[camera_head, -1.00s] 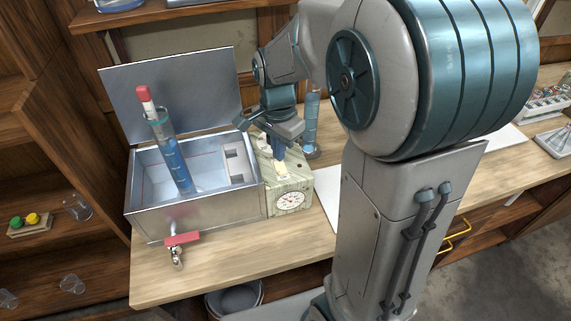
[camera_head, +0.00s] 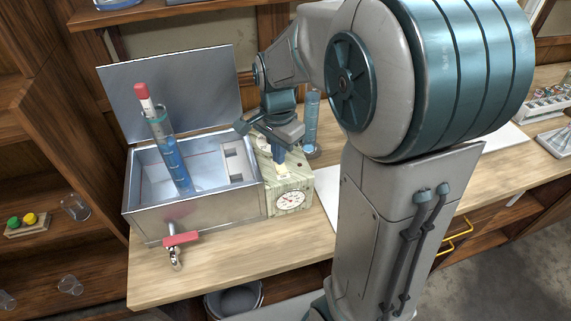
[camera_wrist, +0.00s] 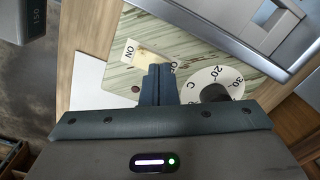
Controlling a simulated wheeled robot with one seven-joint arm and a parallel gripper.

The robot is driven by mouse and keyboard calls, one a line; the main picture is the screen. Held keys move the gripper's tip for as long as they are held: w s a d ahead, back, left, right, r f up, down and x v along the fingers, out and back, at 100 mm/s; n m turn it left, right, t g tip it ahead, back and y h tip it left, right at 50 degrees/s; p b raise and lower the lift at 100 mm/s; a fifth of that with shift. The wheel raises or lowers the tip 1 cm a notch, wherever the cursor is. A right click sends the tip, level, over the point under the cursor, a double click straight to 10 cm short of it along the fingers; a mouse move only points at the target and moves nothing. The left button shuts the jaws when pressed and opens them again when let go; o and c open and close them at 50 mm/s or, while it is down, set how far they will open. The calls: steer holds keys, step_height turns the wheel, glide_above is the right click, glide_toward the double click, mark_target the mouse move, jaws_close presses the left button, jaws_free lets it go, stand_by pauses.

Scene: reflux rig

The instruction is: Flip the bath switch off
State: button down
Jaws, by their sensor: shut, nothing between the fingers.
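The bath is an open metal tank (camera_head: 195,210) with a control box (camera_head: 308,183) on its right side.
A red-capped tube of blue liquid (camera_head: 170,150) leans in the tank, whose lid (camera_head: 170,90) stands open behind. A red-handled tap (camera_head: 181,239) juts from the front. A blue-filled cylinder (camera_head: 312,125) stands behind the box. The front bench (camera_head: 230,267) is clear.

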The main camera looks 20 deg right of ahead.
steer(key=shift+f, duration=0.25)
steer(key=shift+r, duration=0.15)
step_height(320, 180, up, 7)
steer(key=p, duration=0.5)
steer(key=shift+p, duration=0.3)
stand_by(0.4)
steer(key=s+d+r+n+t, duration=0.1)
steer(key=s+r+n+t, duration=0.2)
steer(key=s+n, duration=0.9)
steer(key=shift+s+d+r+t, duration=0.15)
steer(key=shift+s+r+t, duration=0.25)
steer(key=shift+s, duration=0.8)
